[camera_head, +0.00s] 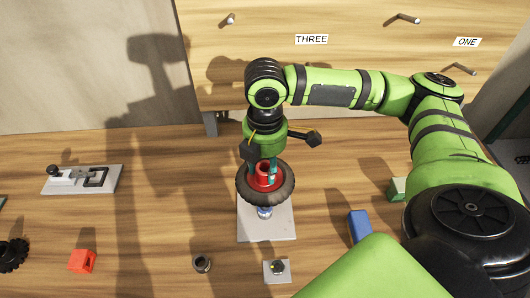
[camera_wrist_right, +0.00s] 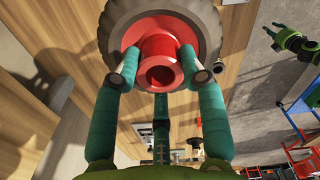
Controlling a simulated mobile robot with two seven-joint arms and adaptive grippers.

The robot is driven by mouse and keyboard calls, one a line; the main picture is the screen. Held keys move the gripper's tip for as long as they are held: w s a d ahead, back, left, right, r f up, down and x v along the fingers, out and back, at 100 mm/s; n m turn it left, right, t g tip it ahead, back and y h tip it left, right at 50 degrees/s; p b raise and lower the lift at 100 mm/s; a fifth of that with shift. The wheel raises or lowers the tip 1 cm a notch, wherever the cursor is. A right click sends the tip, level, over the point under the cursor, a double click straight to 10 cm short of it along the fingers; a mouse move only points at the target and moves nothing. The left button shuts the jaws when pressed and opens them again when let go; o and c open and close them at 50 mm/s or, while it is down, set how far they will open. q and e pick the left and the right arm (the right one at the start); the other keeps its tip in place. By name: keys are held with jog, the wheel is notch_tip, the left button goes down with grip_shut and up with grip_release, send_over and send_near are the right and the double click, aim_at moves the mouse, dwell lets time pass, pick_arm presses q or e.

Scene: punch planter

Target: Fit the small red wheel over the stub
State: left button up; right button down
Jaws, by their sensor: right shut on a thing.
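My right gripper (camera_head: 262,170) is shut on the red hub of a small wheel (camera_head: 286,191) with a dark tyre. In the right wrist view the teal fingertips (camera_wrist_right: 163,73) press either side of the red hub, and the wheel (camera_wrist_right: 202,22) fills the top. A pale plate (camera_head: 280,222) lies under the wheel on the table. A short metallic blue stub (camera_head: 264,213) shows on it just below the tyre; the wheel hides its upper part, so I cannot tell whether they touch. A green and teal gripper, seemingly my left (camera_wrist_right: 295,42), shows small in the wrist view.
A latch plate (camera_head: 105,188) lies left, with a red block (camera_head: 82,261) and a dark knobbly wheel (camera_head: 12,255) nearer. A blue block (camera_head: 359,226) stands right. A pegged board (camera_head: 350,60) stands behind.

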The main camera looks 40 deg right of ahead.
aim_at(265, 190)
jog(key=shift+f, duration=0.1)
dwell(0.4)
dwell(0.4)
jog(key=shift+p, duration=0.55)
jog(key=shift+p, duration=0.95)
dwell(0.8)
jog(key=shift+f+b, duration=1.55)
jog(key=shift+f, duration=3.3)
